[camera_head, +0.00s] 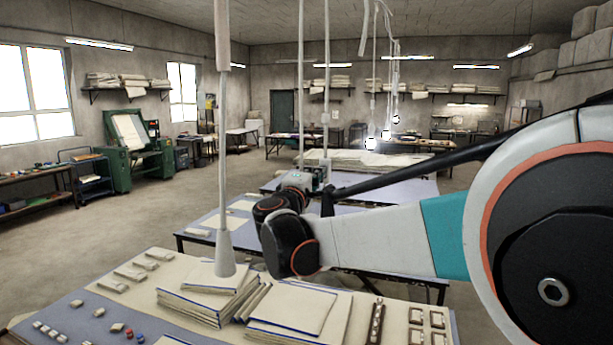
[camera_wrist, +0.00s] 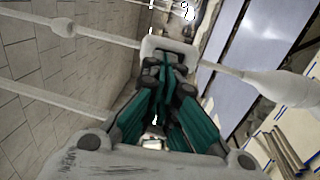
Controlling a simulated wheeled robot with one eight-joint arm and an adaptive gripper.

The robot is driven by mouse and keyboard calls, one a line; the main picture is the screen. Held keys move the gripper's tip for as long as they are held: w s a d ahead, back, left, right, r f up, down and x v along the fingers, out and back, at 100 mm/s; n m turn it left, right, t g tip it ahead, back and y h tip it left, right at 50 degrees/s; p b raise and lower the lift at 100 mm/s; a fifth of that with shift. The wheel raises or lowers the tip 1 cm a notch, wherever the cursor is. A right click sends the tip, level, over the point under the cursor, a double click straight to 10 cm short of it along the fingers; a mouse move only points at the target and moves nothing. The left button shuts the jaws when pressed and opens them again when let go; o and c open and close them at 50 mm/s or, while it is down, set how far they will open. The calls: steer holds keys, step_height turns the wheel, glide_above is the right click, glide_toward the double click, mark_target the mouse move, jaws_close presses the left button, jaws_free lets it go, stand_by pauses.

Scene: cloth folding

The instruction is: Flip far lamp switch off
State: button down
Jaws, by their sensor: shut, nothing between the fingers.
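Several lamps hang on pale cords from the ceiling. In the head view a glowing far lamp (camera_head: 370,143) hangs toward the back, with other lit lamps beyond it. No switch can be made out clearly there. My gripper (camera_wrist: 166,70) is shut and empty, with its teal fingers together in the wrist view. A pale frame-like piece (camera_wrist: 176,46) shows at the fingertips, in line with a pale cord (camera_wrist: 105,37); whether they touch I cannot tell. In the head view the gripper end is partly hidden by my arm, near two hanging cords (camera_head: 326,90).
A nearer pale lamp (camera_head: 224,262) hangs over the front table (camera_head: 62,308), which holds stacked cloths (camera_head: 205,300) and small items. Purple-topped tables (camera_head: 405,190) stand behind. Open floor (camera_head: 110,225) lies to the left, before a green machine (camera_head: 130,150).

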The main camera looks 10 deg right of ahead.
steer(key=shift+w+r, duration=0.1)
steer(key=shift+d, duration=0.1)
step_height(320, 180, up, 10)
steer(key=shift+w+r, duration=0.15)
steer(key=shift+w, duration=0.05)
stand_by(0.8)
steer(key=shift+d, duration=0.1)
